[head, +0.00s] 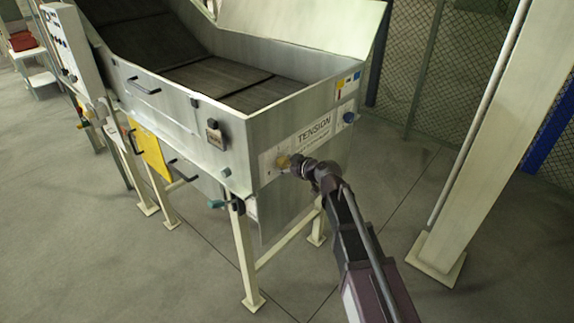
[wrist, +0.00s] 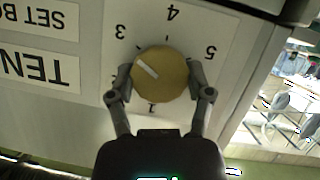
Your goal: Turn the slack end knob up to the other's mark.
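The yellow knob (wrist: 170,80) sits on a white dial plate in the wrist view, which shows the panel upside down. Its white pointer (wrist: 147,69) points between the 3 and the spot hidden by my left-hand finger. Numbers 1, 3, 4 and 5 are readable. My gripper (wrist: 161,80) has one finger on each side of the knob, both seeming to touch its rim. In the head view my gripper (head: 298,166) is at the yellow knob (head: 283,161), left end of the TENSION panel. The blue knob (head: 348,117) is at the right end; its setting is too small to read.
The TENSION label (head: 314,134) lies between the knobs on the metal conveyor housing (head: 270,125). A cream post (head: 485,140) stands to the right of my arm. A mesh fence (head: 410,70) is behind. Floor is open around the machine's leg (head: 244,262).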

